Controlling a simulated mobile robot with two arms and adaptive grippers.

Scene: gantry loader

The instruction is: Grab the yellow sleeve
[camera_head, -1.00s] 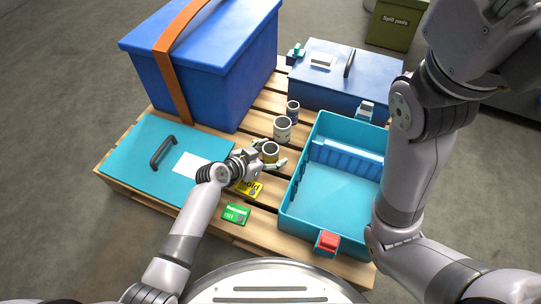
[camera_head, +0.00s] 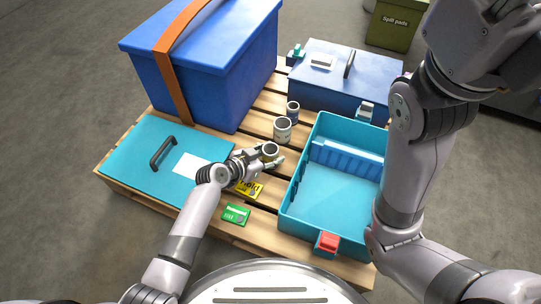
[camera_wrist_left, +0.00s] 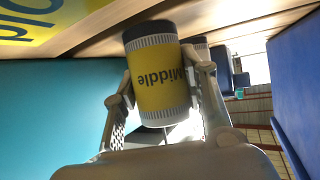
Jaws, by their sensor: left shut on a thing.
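A grey-white sleeve (camera_head: 282,130) and a smaller dark-banded one (camera_head: 292,112) stand behind on the pallet. A yellow card (camera_head: 250,188) and a green card (camera_head: 236,214) lie in front. An open teal case (camera_head: 288,205) is to the right; a blue bin (camera_head: 215,85) stands behind left.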

